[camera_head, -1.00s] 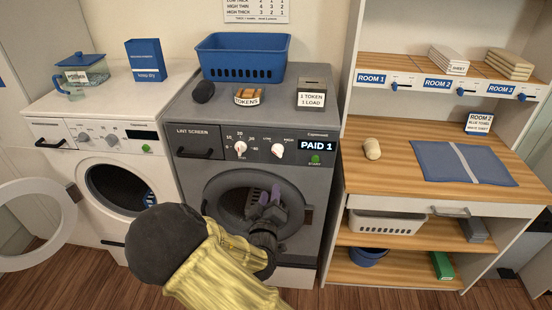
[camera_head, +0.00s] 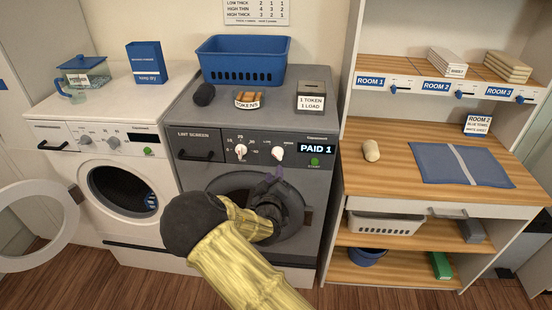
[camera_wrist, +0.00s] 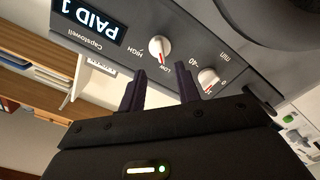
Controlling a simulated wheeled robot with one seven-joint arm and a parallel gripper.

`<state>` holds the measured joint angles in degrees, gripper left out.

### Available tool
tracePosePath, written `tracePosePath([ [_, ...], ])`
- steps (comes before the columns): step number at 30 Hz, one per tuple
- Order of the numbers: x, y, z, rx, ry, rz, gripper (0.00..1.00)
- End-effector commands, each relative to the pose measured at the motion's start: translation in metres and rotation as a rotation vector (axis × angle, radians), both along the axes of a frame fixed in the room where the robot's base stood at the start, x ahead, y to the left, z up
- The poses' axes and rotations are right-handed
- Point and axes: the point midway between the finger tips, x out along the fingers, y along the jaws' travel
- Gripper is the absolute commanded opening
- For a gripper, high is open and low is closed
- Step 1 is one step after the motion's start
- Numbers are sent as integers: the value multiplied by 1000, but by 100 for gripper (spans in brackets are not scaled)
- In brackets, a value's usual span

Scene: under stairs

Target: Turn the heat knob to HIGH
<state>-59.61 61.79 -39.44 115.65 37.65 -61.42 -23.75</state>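The heat knob (camera_head: 277,152) is a white round knob with a thin red mark, on the grey dryer's control panel (camera_head: 205,145). It also shows in the wrist view (camera_wrist: 160,49), upside down, between the labels LOW and HIGH. Its red mark seems to be on the side nearer LOW. My gripper (camera_head: 275,178) is in front of the dryer door, just below the heat knob. In the wrist view my gripper (camera_wrist: 160,84) is open, with two dark purple fingers apart and nothing between them. The fingertips appear short of the knob.
The timer knob (camera_head: 241,151) is close to the left of the heat knob. The PAID 1 display (camera_head: 316,148) and green start button (camera_head: 314,162) are on the right. A blue basket (camera_head: 243,60), tokens tray (camera_head: 249,99) and token box (camera_head: 311,96) stand on the dryer.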

Motion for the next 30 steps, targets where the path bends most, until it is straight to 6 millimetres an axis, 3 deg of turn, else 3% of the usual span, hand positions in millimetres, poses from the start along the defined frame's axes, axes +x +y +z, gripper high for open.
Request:
tracePosePath([
  [13, 67, -3, 1, 1, -1, -1, 33],
  [26, 78, -3, 0, 0, 0, 0, 33],
  [30, 78, -3, 0, 0, 0, 0, 7],
])
